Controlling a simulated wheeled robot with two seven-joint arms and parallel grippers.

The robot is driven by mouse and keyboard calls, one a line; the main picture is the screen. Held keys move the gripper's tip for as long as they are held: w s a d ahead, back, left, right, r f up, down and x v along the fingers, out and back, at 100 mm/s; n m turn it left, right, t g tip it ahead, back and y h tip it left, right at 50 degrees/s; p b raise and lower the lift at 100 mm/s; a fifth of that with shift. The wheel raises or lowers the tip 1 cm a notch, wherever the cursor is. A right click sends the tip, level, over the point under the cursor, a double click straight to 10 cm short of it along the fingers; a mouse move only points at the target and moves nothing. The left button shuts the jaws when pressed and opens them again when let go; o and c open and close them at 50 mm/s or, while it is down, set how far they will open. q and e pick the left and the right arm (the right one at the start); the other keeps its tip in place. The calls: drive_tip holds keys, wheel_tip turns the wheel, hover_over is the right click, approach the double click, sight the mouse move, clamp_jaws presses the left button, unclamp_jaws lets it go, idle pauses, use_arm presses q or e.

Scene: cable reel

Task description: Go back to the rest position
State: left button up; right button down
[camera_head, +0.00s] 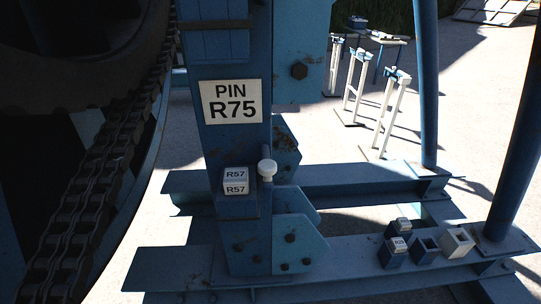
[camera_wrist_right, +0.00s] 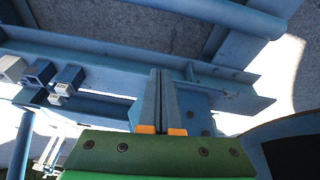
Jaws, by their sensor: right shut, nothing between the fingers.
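My right gripper (camera_wrist_right: 160,76) shows in the right wrist view, with its two fingers close together and nothing between them. It is apart from the small blocks, which lie to its left in that view. Behind the fingers is the blue steel frame (camera_wrist_right: 110,57). Neither gripper shows in the head view, and my left gripper is in no frame. In the head view a blue post carries a sign reading PIN R75 (camera_head: 231,102). Below it sits a block labelled R57 (camera_head: 235,181), beside a white-topped pin (camera_head: 267,168).
A large dark reel with a heavy chain (camera_head: 95,190) fills the left. On the lower beam stand a block labelled R25 (camera_head: 393,251), an open blue box (camera_head: 426,249) and a whitish box (camera_head: 458,242). White-legged stands (camera_head: 388,115) and a table (camera_head: 377,38) are farther back.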

wheel_tip(320, 180, down, 16)
drive_tip(key=s+g, duration=0.1)
drive_tip(key=s, duration=0.2)
drive_tip(key=s+d+f+g, duration=0.1)
drive_tip(key=s+d+f, duration=0.1)
drive_tip(key=s+f, duration=0.7)
drive_tip(key=shift+s+f, duration=0.25)
drive_tip(key=shift+s, duration=0.9)
drive_tip(key=shift+d, duration=0.1)
